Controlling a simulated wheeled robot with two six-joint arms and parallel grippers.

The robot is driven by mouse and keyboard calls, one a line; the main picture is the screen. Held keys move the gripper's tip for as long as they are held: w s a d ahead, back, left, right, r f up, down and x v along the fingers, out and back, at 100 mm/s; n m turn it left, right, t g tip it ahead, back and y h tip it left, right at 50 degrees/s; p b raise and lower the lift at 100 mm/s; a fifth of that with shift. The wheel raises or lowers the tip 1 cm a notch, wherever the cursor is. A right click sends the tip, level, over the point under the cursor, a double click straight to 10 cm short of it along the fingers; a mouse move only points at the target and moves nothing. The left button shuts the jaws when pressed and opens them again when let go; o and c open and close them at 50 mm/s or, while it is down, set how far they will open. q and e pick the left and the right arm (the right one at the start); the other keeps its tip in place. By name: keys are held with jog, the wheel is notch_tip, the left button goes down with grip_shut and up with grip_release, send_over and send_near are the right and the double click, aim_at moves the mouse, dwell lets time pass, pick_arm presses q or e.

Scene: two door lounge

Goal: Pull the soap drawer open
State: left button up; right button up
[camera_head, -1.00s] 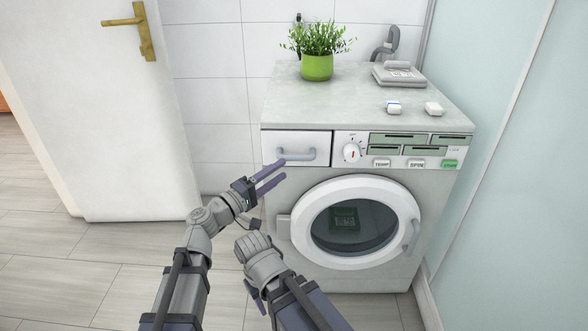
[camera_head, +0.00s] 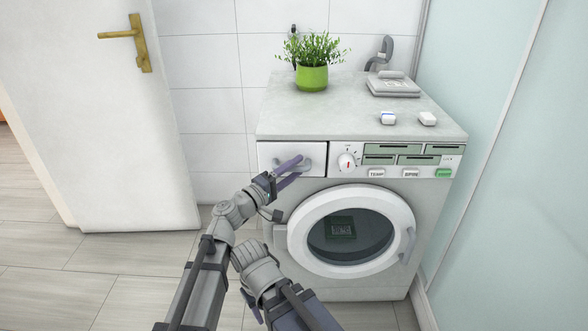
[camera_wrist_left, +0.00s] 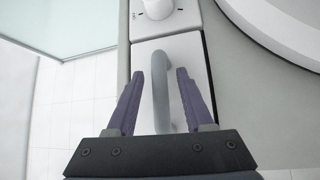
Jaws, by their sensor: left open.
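The soap drawer (camera_head: 275,152) is the white panel at the upper left of the washing machine's front, and it looks closed. Its grey bar handle (camera_wrist_left: 160,88) runs between the two fingers of my left gripper (camera_wrist_left: 162,82) in the left wrist view. The fingers are open, one on each side of the handle, with a gap on both sides. In the head view my left gripper (camera_head: 290,170) is at the drawer front and partly hides the handle. My right arm is low in the middle of the head view; its fingers are mostly hidden.
The washing machine (camera_head: 362,290) has a round door (camera_head: 345,240) below the drawer and a dial (camera_head: 346,162) beside it. A green plant pot (camera_head: 312,78) and small boxes stand on top. A white door (camera_head: 90,120) is at left, a glass panel (camera_head: 500,130) at right.

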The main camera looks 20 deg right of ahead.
pick_arm(q)
grip_shut()
dwell(0.3)
dwell(1.1)
